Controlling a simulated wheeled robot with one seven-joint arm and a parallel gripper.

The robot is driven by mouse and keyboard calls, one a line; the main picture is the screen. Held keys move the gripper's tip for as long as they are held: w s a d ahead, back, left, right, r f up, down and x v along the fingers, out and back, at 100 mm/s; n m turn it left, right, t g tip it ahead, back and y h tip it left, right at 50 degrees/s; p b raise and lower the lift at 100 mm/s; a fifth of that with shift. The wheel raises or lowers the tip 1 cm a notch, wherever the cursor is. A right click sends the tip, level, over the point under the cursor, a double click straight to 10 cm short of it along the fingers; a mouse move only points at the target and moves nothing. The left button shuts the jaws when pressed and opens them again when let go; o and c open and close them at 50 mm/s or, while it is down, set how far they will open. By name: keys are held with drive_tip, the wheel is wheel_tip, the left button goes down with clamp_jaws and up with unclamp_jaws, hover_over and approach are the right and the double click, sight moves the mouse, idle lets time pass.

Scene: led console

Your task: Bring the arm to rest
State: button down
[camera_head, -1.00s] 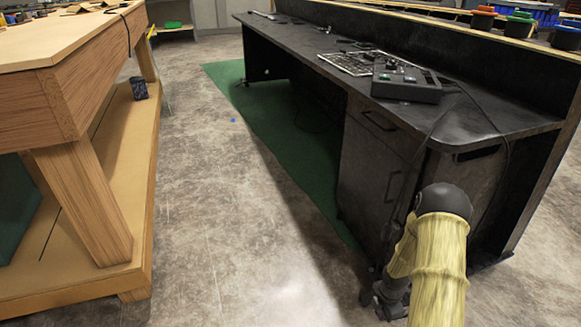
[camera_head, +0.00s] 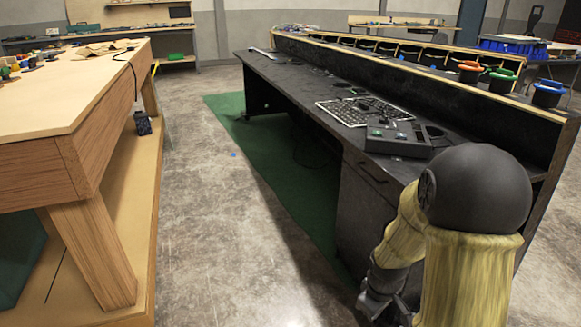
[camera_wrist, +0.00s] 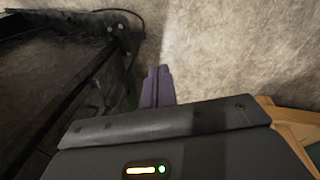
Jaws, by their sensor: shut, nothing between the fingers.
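My arm, in a yellow sleeve with a dark round joint, rises at the lower right of the head view, in front of the near end of the black console desk (camera_head: 345,215). My gripper (camera_head: 385,300) hangs low beside the desk's front at the bottom of the head view, partly cut off and dark. In the wrist view my gripper (camera_wrist: 158,75) shows its purplish fingers together with nothing between them, over bare floor. The desk's dark side (camera_wrist: 70,80) stands to the left of the fingers, apart from them.
A control box (camera_head: 400,138) and a keyboard (camera_head: 352,112) lie on the desk. A wooden workbench (camera_head: 75,150) stands at left. The floor (camera_head: 210,230) between bench and green mat (camera_head: 270,170) is clear.

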drive_tip(key=s+a+r+m+t+p, duration=0.1)
drive_tip(key=s+a+r+m+p, duration=0.2)
drive_tip(key=r, duration=0.4)
drive_tip(key=s+a+r+m+p, duration=0.2)
drive_tip(key=s+r+m, duration=0.3)
drive_tip(key=s+r, duration=0.15)
wheel_tip(320, 180, up, 38)
drive_tip(key=w+p, duration=0.1)
drive_tip(key=p, duration=3.6)
drive_tip(key=shift+a+y, duration=0.15)
drive_tip(key=shift+y, duration=0.25)
